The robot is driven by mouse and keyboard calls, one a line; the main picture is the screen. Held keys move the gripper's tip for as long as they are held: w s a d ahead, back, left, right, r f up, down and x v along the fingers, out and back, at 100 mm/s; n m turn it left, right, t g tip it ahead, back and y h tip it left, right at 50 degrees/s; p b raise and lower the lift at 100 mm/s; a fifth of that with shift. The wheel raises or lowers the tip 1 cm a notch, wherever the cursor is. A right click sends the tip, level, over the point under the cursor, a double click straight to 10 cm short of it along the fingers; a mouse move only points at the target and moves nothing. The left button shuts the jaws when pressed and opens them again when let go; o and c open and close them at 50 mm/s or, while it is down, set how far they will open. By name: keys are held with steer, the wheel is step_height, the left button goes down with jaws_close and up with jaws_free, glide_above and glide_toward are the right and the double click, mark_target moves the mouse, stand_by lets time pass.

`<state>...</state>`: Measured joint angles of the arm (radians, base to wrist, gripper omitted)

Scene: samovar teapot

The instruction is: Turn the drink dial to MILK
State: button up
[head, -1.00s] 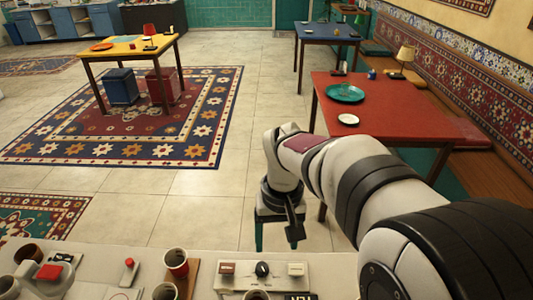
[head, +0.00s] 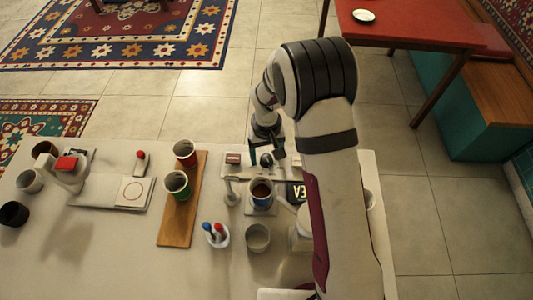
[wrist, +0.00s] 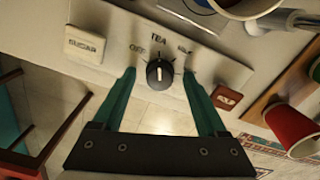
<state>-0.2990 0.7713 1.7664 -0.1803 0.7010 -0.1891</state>
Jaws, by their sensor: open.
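The drink dial (wrist: 160,74) is a round black knob with a white mark on a pale panel (wrist: 112,58). Its white mark points up toward the TEA label, between OFF on the left and a third, partly hidden label on the right. In the head view the dial (head: 266,160) is a dark knob at the panel's far edge. My gripper (wrist: 159,78) is open, its green fingers on either side of the dial with gaps visible. Whether the fingertips are at the knob's height is unclear. In the head view my gripper (head: 267,142) is just behind the dial.
A SUGAR button (wrist: 84,45) and a red button (wrist: 226,97) flank the dial. Red (head: 185,152) and green (head: 177,184) cups stand on a wooden board (head: 176,231).

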steer(key=shift+c, duration=0.2)
jaws_close()
steer(key=shift+m, duration=0.3)
steer(key=m, duration=0.9)
stand_by(0.4)
steer(key=shift+m, duration=0.3)
steer(key=shift+o, duration=0.2)
jaws_free()
